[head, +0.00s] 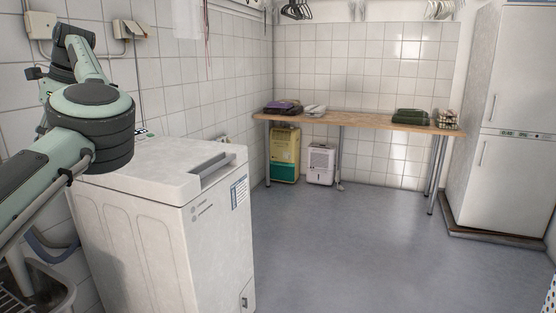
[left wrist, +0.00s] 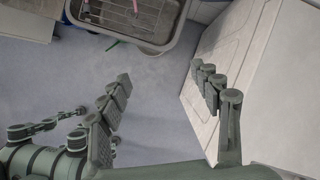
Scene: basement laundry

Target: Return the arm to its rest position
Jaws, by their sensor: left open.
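My left arm comes in from the left in the head view, bent and raised in front of the tiled wall, beside the white top-loading washing machine (head: 165,205). Its gripper cannot be made out clearly there. In the left wrist view my left gripper (left wrist: 160,78) is open, its two fingers spread well apart with nothing between them. Grey floor shows below the gap. The washing machine's side (left wrist: 240,60) fills the right of that view, behind the right finger. My right arm and gripper are not in view.
A sink basin (left wrist: 152,45) with a wire rack lies beyond the fingertips. A wooden table (head: 350,122) with folded cloths stands at the back, a dehumidifier (head: 320,164) beneath it. A fridge (head: 505,110) stands right. The middle floor (head: 350,240) is clear.

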